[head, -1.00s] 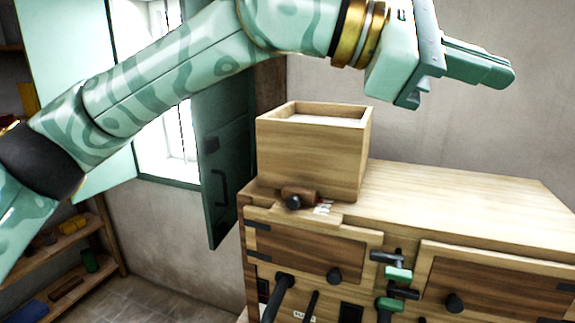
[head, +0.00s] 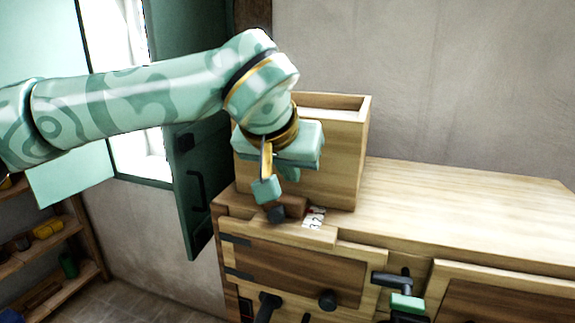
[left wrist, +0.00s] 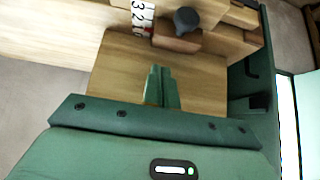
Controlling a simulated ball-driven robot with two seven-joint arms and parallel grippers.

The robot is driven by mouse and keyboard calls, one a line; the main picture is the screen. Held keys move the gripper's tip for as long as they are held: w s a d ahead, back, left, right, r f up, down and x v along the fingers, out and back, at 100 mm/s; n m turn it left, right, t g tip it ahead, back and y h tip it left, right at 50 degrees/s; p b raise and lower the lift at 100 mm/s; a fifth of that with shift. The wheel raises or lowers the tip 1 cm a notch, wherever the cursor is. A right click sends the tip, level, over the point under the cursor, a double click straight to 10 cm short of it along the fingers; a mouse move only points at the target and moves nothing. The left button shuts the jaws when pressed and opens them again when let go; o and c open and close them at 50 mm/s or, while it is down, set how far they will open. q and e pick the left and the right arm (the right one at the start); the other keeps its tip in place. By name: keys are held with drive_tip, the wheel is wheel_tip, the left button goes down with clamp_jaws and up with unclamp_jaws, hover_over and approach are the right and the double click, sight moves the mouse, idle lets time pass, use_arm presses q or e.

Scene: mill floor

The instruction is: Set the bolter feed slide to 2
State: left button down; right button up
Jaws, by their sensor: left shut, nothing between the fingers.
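The bolter feed slide is a small brown block (head: 292,206) with a dark knob (head: 276,214), at the foot of the wooden hopper box (head: 337,150). Its white number scale (head: 314,217) lies beside it. In the left wrist view the scale (left wrist: 141,14) shows 3, 2, 1 and a partly readable 0, and the block (left wrist: 178,38) sits towards the low-number end; I cannot read its exact setting. The knob (left wrist: 186,20) stands clear of my fingers there. My left gripper (head: 265,188) is shut and empty, just above the knob. My right gripper is out of view.
The cabinet top (head: 450,190) is clear to the right of the hopper. Black and green handles (head: 407,303) stick out from the cabinet front. A dark green shutter (head: 195,190) and a shelf (head: 45,250) are at the left.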

sight(297, 186)
use_arm(q)
drive_tip(key=x, duration=0.6)
drive_tip(key=shift+f, duration=0.15)
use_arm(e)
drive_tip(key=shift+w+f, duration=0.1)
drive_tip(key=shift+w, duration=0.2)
